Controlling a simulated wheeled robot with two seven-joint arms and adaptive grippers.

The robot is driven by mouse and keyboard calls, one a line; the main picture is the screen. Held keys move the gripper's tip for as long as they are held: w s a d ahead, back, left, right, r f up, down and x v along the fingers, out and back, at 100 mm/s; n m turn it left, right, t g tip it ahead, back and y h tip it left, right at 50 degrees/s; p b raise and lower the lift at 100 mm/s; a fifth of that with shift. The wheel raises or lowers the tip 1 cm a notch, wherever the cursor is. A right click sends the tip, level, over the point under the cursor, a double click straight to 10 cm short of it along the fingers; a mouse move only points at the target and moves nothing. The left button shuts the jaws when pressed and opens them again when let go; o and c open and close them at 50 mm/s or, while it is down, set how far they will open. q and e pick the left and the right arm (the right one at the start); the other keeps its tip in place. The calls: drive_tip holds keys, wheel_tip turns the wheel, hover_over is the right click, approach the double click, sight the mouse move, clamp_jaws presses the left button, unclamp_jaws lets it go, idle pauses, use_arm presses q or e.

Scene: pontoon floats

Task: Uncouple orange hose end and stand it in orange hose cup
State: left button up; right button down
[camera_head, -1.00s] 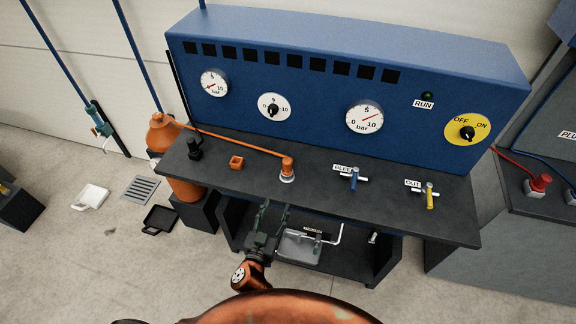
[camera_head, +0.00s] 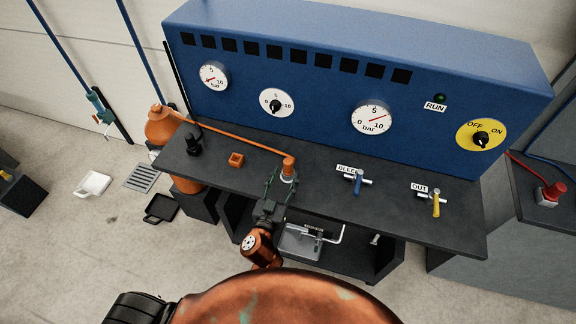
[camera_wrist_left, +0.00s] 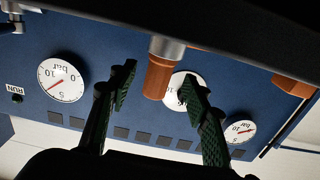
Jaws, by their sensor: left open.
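The orange hose end (camera_head: 288,165) stands upright on a pale metal coupling (camera_head: 287,178) on the dark bench top. The orange hose runs left from it to an orange tank. The orange hose cup (camera_head: 236,159), a small square holder, sits on the bench to the left and looks empty. My left gripper (camera_head: 281,183) is open at the bench's front edge, right before the coupling. In the left wrist view the hose end (camera_wrist_left: 157,78) appears between the two spread fingers, touching neither visibly. My right gripper is out of view.
A black fitting (camera_head: 193,143) stands left of the cup. The blue bleed valve (camera_head: 357,181) and yellow out valve (camera_head: 436,202) are to the right. The blue gauge panel (camera_head: 330,90) rises behind. A metal tray (camera_head: 300,243) lies on the shelf below.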

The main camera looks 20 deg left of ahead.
sight(287, 171)
use_arm(q)
drive_tip(key=w, duration=0.3)
drive_tip(key=shift+w+d, duration=0.1)
drive_tip(key=shift+w, duration=0.45)
drive_tip(key=c, duration=0.7)
clamp_jaws()
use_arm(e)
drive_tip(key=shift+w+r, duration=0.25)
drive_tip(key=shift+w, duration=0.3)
